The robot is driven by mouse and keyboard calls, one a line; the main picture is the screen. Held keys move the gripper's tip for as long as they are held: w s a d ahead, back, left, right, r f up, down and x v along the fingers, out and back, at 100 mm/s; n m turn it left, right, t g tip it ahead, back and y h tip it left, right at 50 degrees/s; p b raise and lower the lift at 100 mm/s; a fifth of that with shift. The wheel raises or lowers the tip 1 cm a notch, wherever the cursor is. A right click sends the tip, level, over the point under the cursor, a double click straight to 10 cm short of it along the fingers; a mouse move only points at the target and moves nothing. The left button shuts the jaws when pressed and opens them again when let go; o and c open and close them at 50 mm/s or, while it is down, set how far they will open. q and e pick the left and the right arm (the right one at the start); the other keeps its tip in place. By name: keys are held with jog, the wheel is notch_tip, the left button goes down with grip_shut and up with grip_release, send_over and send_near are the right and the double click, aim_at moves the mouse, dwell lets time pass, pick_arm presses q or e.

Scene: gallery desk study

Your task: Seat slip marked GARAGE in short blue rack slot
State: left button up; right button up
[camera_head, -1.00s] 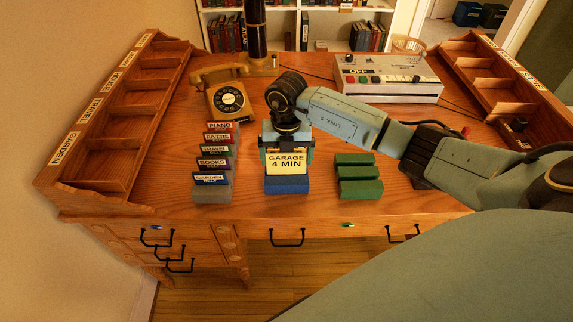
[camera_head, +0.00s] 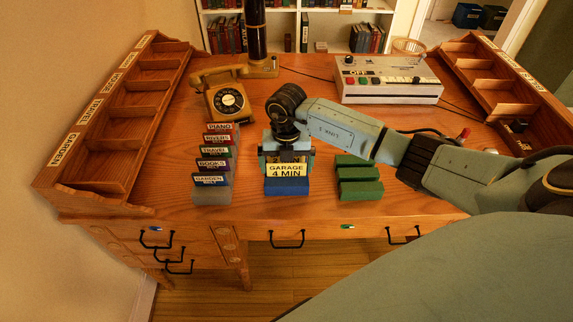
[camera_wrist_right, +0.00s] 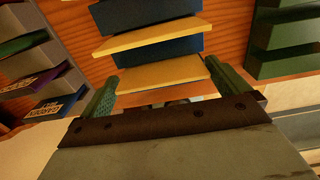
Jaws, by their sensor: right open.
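The yellow slip marked GARAGE 4 MIN (camera_head: 287,171) stands at the front of the short blue rack (camera_head: 287,187) in the head view, its lower edge meeting the blue block. My right gripper (camera_head: 287,153) is open just above and behind the slip. In the right wrist view the open fingers (camera_wrist_right: 163,88) stand apart on both sides of yellow strips (camera_wrist_right: 165,73) and blue rack blocks (camera_wrist_right: 155,52). How deep the slip sits in its slot is hidden. My left gripper is not in view.
A grey rack (camera_head: 212,197) with several labelled slips stands to the left. An empty green rack (camera_head: 360,189) stands close on the right. A telephone (camera_head: 226,98) and a control box (camera_head: 388,80) are farther back. Wooden pigeonholes line both desk sides.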

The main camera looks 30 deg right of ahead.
notch_tip(320, 180, up, 12)
jog(key=shift+f+p, duration=0.2)
jog(key=shift+p, duration=0.2)
jog(key=shift+a, duration=0.1)
